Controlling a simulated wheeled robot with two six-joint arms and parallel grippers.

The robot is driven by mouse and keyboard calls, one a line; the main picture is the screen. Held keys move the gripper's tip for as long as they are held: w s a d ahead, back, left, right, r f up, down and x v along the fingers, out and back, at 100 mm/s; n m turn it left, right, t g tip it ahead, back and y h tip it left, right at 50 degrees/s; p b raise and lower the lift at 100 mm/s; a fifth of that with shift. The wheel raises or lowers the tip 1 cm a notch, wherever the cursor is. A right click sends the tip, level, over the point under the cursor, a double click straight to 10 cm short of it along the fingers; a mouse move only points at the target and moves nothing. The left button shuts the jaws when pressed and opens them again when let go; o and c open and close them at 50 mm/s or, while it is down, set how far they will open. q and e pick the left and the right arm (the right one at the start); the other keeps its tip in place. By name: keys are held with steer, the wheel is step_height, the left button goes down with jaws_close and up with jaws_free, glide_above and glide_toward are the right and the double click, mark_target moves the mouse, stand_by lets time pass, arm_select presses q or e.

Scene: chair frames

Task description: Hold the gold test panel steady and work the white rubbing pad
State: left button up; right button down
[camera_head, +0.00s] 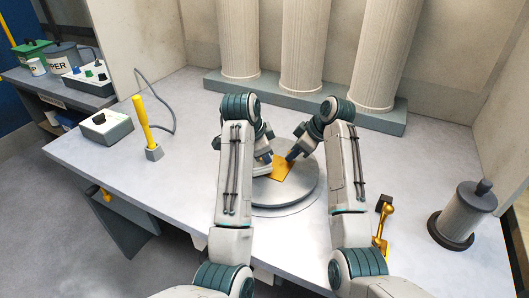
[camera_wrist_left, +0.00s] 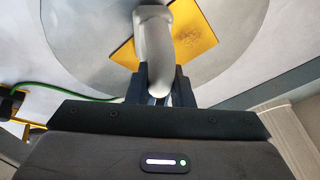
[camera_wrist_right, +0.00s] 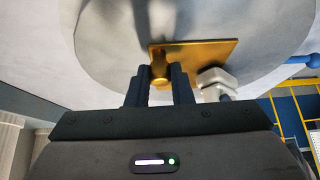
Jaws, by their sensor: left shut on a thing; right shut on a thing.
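The gold test panel (camera_head: 283,169) lies flat on a round grey turntable (camera_head: 285,196). My right gripper (camera_head: 291,156) is shut on the panel's gold knob (camera_wrist_right: 159,70) at its edge, and the panel (camera_wrist_right: 209,52) shows in the right wrist view. My left gripper (camera_head: 264,157) is shut on the handle of the white rubbing pad (camera_wrist_left: 156,45). The pad is at the panel's left side in the head view, partly hidden by my arm. In the left wrist view it overlaps the gold panel (camera_wrist_left: 194,32), which bears a darker patch. I cannot tell whether the pad presses on it.
Fluted columns (camera_head: 303,45) stand on a plinth behind. A yellow-handled tool (camera_head: 144,125) and a switch box (camera_head: 106,126) are on the left. A brass lever (camera_head: 383,222) and a grey canister (camera_head: 463,214) are on the right. The left tabletop is mostly clear.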

arm_select(q)
steer(key=d, duration=0.1)
steer(key=s+d, duration=0.1)
steer(key=shift+d+f+h, duration=0.2)
steer(key=shift+d+h, duration=0.1)
steer(key=shift+d, duration=0.05)
steer(key=shift+r, duration=2.2)
steer(key=shift+a, duration=0.1)
steer(key=shift+w+a+f, duration=0.45)
steer(key=shift+w+a, duration=0.05)
steer(key=shift+a, duration=0.45)
steer(key=shift+w+a+f, duration=0.4)
steer(key=shift+w+a, duration=0.1)
steer(key=shift+a, duration=0.4)
steer(key=shift+w+a+f, duration=0.45)
steer(key=shift+w+a, duration=0.05)
steer(key=shift+a, duration=0.45)
steer(key=shift+f, duration=0.8)
